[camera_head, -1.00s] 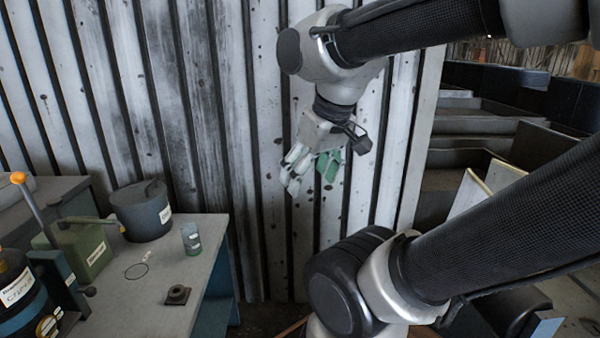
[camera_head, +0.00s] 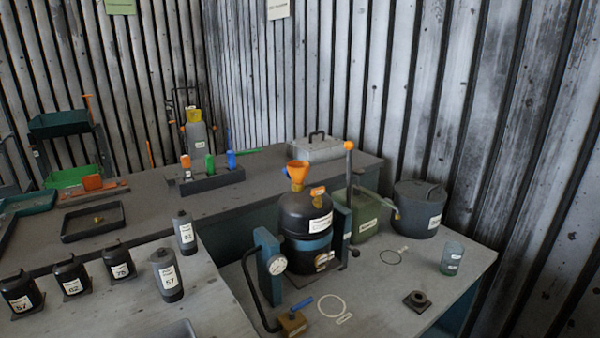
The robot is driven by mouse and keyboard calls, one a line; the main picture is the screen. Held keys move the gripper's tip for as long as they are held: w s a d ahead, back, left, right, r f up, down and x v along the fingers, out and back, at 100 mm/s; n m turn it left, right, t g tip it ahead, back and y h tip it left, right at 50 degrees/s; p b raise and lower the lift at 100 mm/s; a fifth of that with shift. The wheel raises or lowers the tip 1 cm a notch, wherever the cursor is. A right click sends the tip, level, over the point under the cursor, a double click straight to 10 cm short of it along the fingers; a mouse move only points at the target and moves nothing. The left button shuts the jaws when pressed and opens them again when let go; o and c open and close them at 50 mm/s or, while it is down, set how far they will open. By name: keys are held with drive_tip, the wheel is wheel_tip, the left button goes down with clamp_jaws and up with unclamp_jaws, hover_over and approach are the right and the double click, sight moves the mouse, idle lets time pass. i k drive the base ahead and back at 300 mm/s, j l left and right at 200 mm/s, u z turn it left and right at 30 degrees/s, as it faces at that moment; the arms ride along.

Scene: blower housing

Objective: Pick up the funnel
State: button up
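My gripper does not show in the current view.
A green box with an upright orange-knobbed lever (camera_head: 349,185) stands close right of the tank. A dark lidded pot (camera_head: 419,209) and a clear cup (camera_head: 452,258) stand further right. A pressure gauge (camera_head: 278,263) is at the front left. Several dark labelled bottles stand on the left bench.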

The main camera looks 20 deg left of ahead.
sight(298, 170)
drive_tip(key=k+j+u, duration=0.15)
drive_tip(key=k+u, duration=0.3)
drive_tip(key=k, duration=0.2)
drive_tip(key=i+l+u, duration=0.1)
drive_tip(key=u, duration=0.35)
drive_tip(key=i+l+u, duration=0.15)
drive_tip(key=u, duration=0.3)
drive_tip(key=l+u, duration=0.25)
drive_tip(key=u, duration=0.2)
drive_tip(key=i+l, duration=0.1)
drive_tip(key=l, duration=0.35)
drive_tip(key=i+l, duration=0.15)
drive_tip(key=l, duration=0.3)
drive_tip(key=i+l, duration=0.1)
drive_tip(key=l, duration=0.35)
drive_tip(key=i+l, duration=0.15)
drive_tip(key=l, duration=0.3)
